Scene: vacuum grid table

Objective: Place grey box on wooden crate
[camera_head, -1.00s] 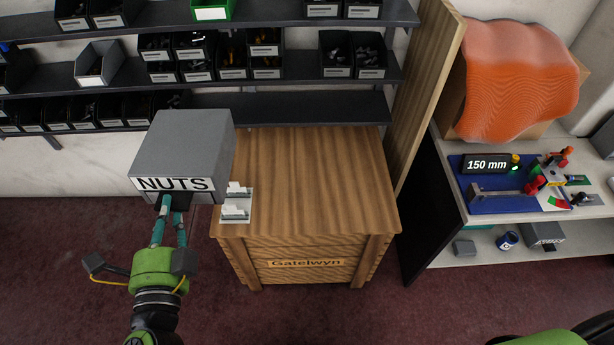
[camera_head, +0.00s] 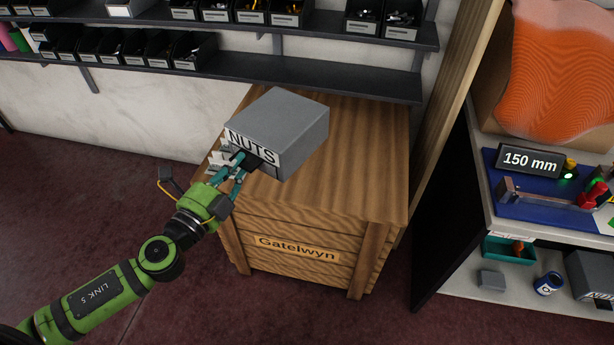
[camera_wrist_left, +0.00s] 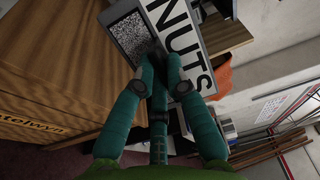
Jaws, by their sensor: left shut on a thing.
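The grey box (camera_head: 292,110), labelled NUTS, is over the top of the wooden crate (camera_head: 365,150), toward its left half. I cannot tell whether its underside touches the crate top. My left gripper (camera_head: 246,162) is shut on the box at its labelled front face. In the left wrist view the fingers (camera_wrist_left: 160,72) close at the front, beside the NUTS label and a printed code on the box (camera_wrist_left: 185,22). The crate's side with the name Gatelwyn (camera_wrist_left: 45,112) shows at the left there. My right gripper is not in view.
Small pale holders (camera_head: 218,158) sit at the crate's left edge, partly hidden by the box and gripper. Shelves with bins (camera_head: 300,75) run behind the crate. A wooden board (camera_head: 450,110) and a workbench (camera_head: 480,215) stand to the right.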

